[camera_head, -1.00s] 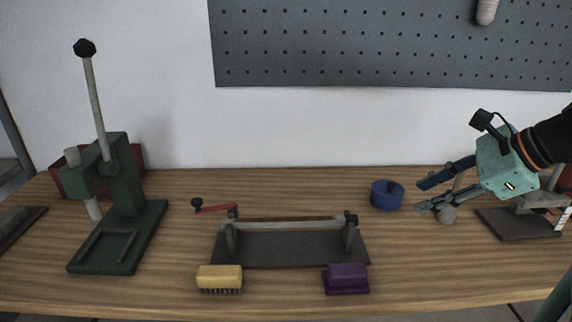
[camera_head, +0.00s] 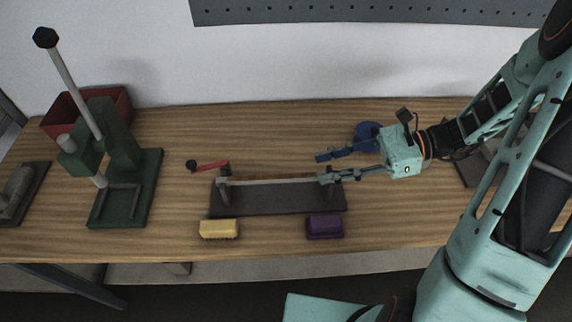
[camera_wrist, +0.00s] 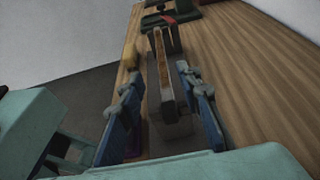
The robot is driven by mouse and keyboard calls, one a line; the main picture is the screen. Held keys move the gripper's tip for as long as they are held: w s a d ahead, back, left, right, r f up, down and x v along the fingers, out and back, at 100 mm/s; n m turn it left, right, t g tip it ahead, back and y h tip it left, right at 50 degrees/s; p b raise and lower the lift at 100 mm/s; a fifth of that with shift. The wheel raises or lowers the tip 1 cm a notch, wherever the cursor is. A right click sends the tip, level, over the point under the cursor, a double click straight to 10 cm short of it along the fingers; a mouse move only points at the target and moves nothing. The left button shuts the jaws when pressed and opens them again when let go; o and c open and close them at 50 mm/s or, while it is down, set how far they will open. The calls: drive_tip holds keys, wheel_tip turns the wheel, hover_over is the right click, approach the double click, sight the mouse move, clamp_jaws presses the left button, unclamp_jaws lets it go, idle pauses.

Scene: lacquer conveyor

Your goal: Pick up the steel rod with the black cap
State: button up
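A low grey fixture (camera_head: 275,200) stands mid-bench with a slim steel bar (camera_head: 270,181) across its top. The bar's right end, where a black cap showed earlier, is covered by my lower finger. My gripper (camera_head: 321,167) is open at that end, pointing left. In the wrist view my gripper (camera_wrist: 157,76) has its two blue fingers apart, with the bar (camera_wrist: 168,92) lying between or below them; contact cannot be told. Another steel rod with a black cap (camera_head: 45,37) is the upright lever of the green press (camera_head: 122,150) at left.
A red crank handle (camera_head: 212,165) stands at the fixture's left. A yellow brush (camera_head: 219,229) and a purple block (camera_head: 325,227) lie in front. A blue round pot (camera_head: 367,135) is behind my gripper. A red bin (camera_head: 90,108) stands behind the press. The bench's back middle is clear.

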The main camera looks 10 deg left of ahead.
sight(280, 176)
drive_tip(key=p+x, duration=0.1)
drive_tip(key=x, duration=0.8)
drive_tip(key=shift+a+f, duration=0.1)
drive_tip(key=shift+a, duration=0.15)
drive_tip(key=shift+w, duration=0.1)
clamp_jaws()
